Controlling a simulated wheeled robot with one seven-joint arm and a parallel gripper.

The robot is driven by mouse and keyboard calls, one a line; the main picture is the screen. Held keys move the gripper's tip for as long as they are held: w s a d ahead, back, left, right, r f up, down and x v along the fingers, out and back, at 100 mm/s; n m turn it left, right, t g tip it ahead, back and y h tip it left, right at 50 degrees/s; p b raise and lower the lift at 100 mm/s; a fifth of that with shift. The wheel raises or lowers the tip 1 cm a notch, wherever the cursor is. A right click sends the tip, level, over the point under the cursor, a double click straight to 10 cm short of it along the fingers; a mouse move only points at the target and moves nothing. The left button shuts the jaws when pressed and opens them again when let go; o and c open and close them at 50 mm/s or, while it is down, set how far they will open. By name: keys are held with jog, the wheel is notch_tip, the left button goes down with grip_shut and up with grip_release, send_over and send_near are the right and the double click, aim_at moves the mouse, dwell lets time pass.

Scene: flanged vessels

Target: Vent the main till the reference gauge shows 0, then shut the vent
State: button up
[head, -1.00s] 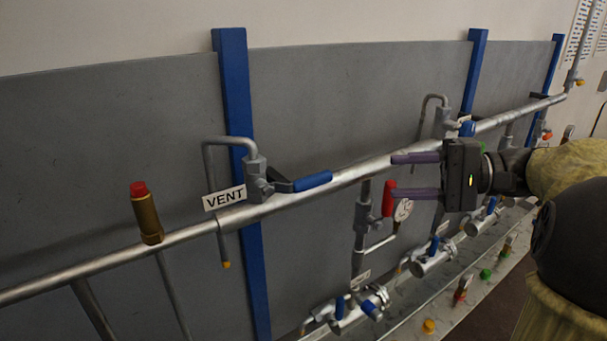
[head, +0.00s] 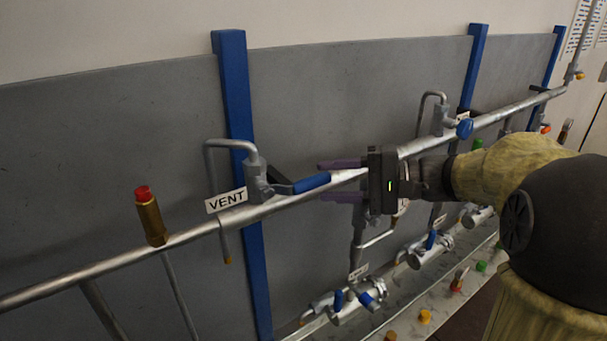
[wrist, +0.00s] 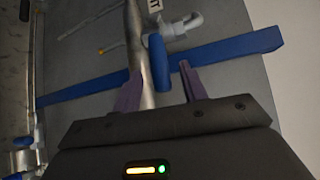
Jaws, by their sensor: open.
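The vent valve (head: 258,176) stands on the silver main pipe (head: 190,236), beside a white VENT label (head: 226,200). Its blue lever handle (head: 310,183) points right, along the main. My gripper (head: 319,181) is open at the handle's free end, its purple fingers pointing left. In the wrist view, the blue handle (wrist: 158,62) lies between the open fingertips (wrist: 161,68), with a gap visible on the right side. I cannot tell whether either finger touches it. A round gauge (head: 403,207) is mostly hidden behind my gripper; its reading cannot be made out.
A brass fitting with a red cap (head: 150,215) stands on the main at left. A blue post (head: 236,100) rises behind the vent. Lower valves with blue handles (head: 365,296) sit beneath the main. Another blue-handled valve (head: 464,128) is farther right.

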aim_at(303, 182)
jog(key=p+x, duration=0.1)
jog(key=x, duration=0.5)
jog(key=shift+d, duration=0.1)
grip_shut()
